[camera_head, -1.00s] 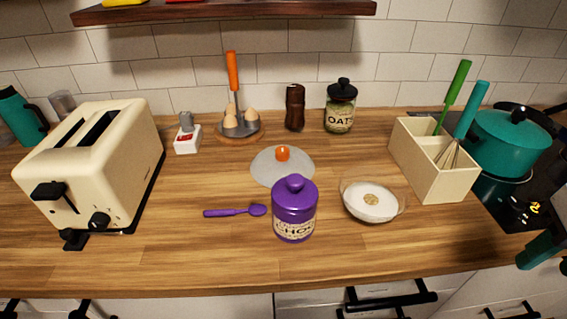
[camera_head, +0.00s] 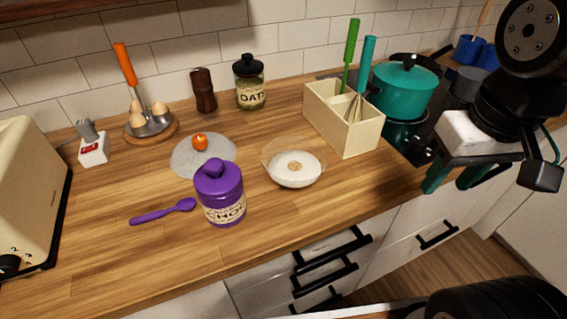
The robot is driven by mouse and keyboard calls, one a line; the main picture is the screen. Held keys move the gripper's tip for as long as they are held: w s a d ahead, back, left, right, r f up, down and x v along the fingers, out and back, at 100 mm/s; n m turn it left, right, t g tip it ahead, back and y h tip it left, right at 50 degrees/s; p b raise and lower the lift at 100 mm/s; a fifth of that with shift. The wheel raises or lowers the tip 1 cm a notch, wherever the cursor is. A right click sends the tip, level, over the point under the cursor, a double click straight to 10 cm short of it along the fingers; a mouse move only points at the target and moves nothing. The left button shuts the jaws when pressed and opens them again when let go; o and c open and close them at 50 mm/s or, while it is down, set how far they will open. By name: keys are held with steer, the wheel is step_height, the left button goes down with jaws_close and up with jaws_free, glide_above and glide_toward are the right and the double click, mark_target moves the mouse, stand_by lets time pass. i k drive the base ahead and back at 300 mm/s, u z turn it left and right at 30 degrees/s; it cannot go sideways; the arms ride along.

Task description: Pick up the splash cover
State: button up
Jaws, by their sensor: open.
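The splash cover (camera_head: 215,161) is a flat grey disc with an orange round knob on top. It lies on the wooden counter left of the middle, behind the purple jar (camera_head: 222,208), which hides a bit of its front edge. My gripper (camera_head: 452,178), with teal fingertips, is at the right side of the view, in front of the counter's front edge. It is open, with nothing seen between its fingers, and is well apart from the splash cover.
A glass bowl of white powder (camera_head: 295,178) stands right of the cover. A purple spoon (camera_head: 163,212) lies in front. An egg holder (camera_head: 153,127), oats jar (camera_head: 250,88), cream utensil box (camera_head: 345,129) and teal pot (camera_head: 404,90) stand around.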

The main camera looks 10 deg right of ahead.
mark_target(184, 161)
steer(key=k, duration=1.2)
steer(key=u, duration=0.75)
steer(key=i, duration=1.5)
steer(key=z, duration=0.55)
